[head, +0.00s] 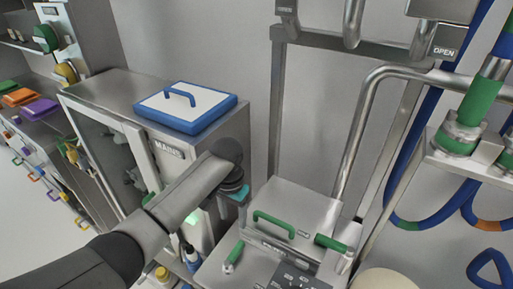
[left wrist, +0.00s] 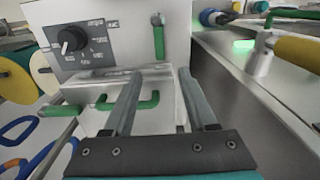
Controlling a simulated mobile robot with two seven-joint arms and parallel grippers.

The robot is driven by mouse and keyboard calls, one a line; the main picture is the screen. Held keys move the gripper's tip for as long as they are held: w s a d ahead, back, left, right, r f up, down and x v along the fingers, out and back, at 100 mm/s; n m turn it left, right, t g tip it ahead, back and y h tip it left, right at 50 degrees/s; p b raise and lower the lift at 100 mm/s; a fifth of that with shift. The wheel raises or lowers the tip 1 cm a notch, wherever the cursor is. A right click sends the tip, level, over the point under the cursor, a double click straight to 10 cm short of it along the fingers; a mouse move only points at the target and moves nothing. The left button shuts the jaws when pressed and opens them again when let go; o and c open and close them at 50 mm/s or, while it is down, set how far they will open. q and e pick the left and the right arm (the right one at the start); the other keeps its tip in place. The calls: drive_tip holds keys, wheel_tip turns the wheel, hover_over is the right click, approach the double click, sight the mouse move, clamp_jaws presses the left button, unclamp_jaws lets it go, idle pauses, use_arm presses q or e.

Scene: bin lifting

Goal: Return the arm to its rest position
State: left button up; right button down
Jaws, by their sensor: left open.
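My left arm comes in from the lower left in the head view, and its gripper (head: 240,195) hangs in front of the steel cabinet (head: 105,92), left of the steel machine with green handles (head: 300,205). In the left wrist view the gripper's two grey fingers (left wrist: 160,75) are apart with nothing held between them. A green handle (left wrist: 125,104) shows beyond the fingers, apart from them. The fingertips are mostly hidden by the wrist in the head view. My right gripper is in neither view.
A blue-rimmed white lid (head: 185,108) lies on the cabinet. Bottles (head: 192,257) stand below the arm. Steel pipes (head: 362,130) and blue hoses (head: 405,170) stand at the right. A shelf with coloured items (head: 38,108) is at the far left. A dial panel (left wrist: 80,42) shows in the left wrist view.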

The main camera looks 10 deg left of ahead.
use_arm(q)
drive_tip(key=s+d+f+t+h, duration=0.1)
drive_tip(key=s+d+f, duration=0.1)
drive_tip(key=s, duration=0.4)
drive_tip(key=s+d+f+t+h, duration=0.1)
drive_tip(key=s+d+f, duration=0.1)
drive_tip(key=s, duration=0.4)
drive_tip(key=s+a+r+n+t+y, duration=0.1)
drive_tip(key=s+a+r, duration=0.15)
drive_tip(key=s, duration=0.35)
drive_tip(key=s+a+r+n+t+y, duration=0.1)
drive_tip(key=s+a+r, duration=0.1)
drive_tip(key=s+a, duration=0.3)
wheel_tip(320, 180, down, 30)
drive_tip(key=s+d+g+b, duration=0.2)
drive_tip(key=s+b, duration=0.1)
drive_tip(key=b, duration=0.7)
drive_tip(key=s+a+f+b, duration=0.1)
drive_tip(key=s+f+b, duration=0.2)
drive_tip(key=s+f, duration=0.2)
drive_tip(key=s+a+f+b, duration=0.1)
drive_tip(key=s+f+b, duration=0.2)
drive_tip(key=f, duration=0.9)
drive_tip(key=s+a+f+g+b, duration=0.1)
drive_tip(key=s+f+b, duration=0.3)
drive_tip(key=s+f, duration=0.3)
drive_tip(key=shift+s+a+f+m, duration=0.15)
drive_tip(key=shift+s+f+m, duration=0.2)
drive_tip(key=shift+f, duration=0.6)
